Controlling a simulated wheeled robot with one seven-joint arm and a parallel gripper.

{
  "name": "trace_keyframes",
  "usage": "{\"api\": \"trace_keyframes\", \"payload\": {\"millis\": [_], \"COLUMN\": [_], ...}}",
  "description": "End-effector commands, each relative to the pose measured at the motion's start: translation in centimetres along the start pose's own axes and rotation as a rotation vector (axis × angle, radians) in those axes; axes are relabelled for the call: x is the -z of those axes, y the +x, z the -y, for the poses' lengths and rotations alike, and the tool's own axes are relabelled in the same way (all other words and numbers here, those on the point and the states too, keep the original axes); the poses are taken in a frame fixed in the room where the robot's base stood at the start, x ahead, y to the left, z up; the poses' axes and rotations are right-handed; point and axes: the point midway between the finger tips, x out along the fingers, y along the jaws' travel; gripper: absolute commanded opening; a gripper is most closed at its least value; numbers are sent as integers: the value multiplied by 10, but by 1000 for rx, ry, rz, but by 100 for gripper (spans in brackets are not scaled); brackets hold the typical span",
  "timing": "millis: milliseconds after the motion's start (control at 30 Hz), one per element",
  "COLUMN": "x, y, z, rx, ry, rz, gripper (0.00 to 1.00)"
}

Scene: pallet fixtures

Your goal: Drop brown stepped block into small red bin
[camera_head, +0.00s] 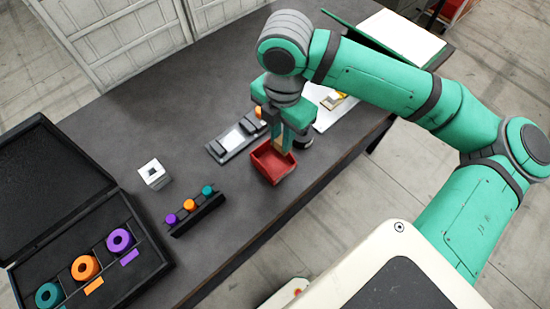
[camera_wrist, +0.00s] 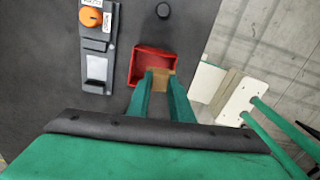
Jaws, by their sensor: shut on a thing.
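The small red bin (camera_head: 268,172) stands on the dark table near its front edge; it also shows in the wrist view (camera_wrist: 142,52). My gripper (camera_head: 283,145) points down at the bin. In the wrist view its green fingers (camera_wrist: 162,80) are shut on the brown block (camera_wrist: 161,77), which shows as a small tan piece between the tips. The block overlaps the near part of the bin in the picture. I cannot tell its exact height over the bin, and the fingers hide part of its stepped shape.
A grey fixture with an orange knob (camera_wrist: 91,17) lies left of the bin. A dark round post (camera_wrist: 163,10) stands behind it. A rack with purple, orange and teal pegs (camera_head: 196,213), a white cube (camera_head: 153,173) and an open black case (camera_head: 58,205) are further left.

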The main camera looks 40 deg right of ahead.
Motion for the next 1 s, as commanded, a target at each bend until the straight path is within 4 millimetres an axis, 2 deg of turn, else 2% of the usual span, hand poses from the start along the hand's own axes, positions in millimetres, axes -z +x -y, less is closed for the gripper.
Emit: {"api": "trace_keyframes", "payload": {"millis": [400,833,867,900,933,1000], "x": [1,1,1,1,1,1], "y": [42,49,49,49,49,49], "z": [0,0,0,0,0,0], "rx": [0,-1,-1,-1,-1,-1], "ry": [-1,-2,-2,-2,-2,-2], "rz": [-1,0,0,0,0,0], "gripper": [0,0,22,31,39,41]}}
